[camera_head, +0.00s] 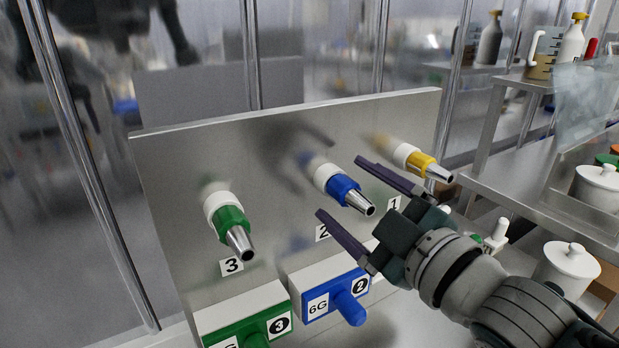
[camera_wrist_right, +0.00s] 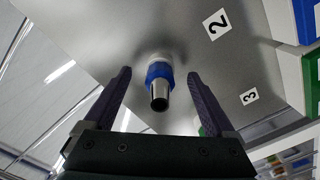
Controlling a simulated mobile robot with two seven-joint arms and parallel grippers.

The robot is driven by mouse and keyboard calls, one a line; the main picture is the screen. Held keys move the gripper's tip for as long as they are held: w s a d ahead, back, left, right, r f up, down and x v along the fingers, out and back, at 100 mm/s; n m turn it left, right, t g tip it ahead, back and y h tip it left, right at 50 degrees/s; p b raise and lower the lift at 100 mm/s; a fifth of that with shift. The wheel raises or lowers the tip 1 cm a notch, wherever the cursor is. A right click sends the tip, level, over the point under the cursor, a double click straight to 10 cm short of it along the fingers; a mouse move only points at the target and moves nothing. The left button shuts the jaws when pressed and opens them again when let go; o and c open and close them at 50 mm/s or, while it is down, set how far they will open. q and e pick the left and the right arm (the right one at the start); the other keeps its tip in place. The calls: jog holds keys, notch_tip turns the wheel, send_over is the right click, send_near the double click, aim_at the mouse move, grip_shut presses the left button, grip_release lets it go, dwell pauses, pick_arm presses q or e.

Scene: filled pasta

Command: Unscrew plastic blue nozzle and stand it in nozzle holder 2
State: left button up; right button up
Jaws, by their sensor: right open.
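The blue nozzle (camera_head: 344,188), with a blue collar and metal tip, is on a white fitting on the upright metal panel, by label 2. It also shows in the right wrist view (camera_wrist_right: 159,84), between the fingers and pointing toward the camera. My right gripper (camera_head: 340,187) is open, its dark fingers on either side of the nozzle and apart from it; it also shows in the right wrist view (camera_wrist_right: 158,90). Nozzle holder 2 (camera_head: 329,295), a blue block with a peg and labels 6G and 2, is below. My left gripper is not in view.
A green nozzle (camera_head: 230,224) on the left and a yellow nozzle (camera_head: 421,163) on the right stick out of the same panel (camera_head: 285,125). A green holder 3 (camera_head: 246,318) is beside the blue one. White lidded pots (camera_head: 571,263) and a metal shelf stand at right.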

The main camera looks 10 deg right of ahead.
aim_at(371, 210)
dwell(0.4)
jog(key=shift+p+v, duration=0.65)
jog(key=shift+v, duration=0.3)
jog(key=shift+p+v, duration=0.75)
jog(key=shift+v, duration=0.8)
jog(key=shift+p+v, duration=0.35)
jog(key=shift+v, duration=0.65)
jog(key=shift+r, duration=0.1)
jog(key=shift+s, duration=0.1)
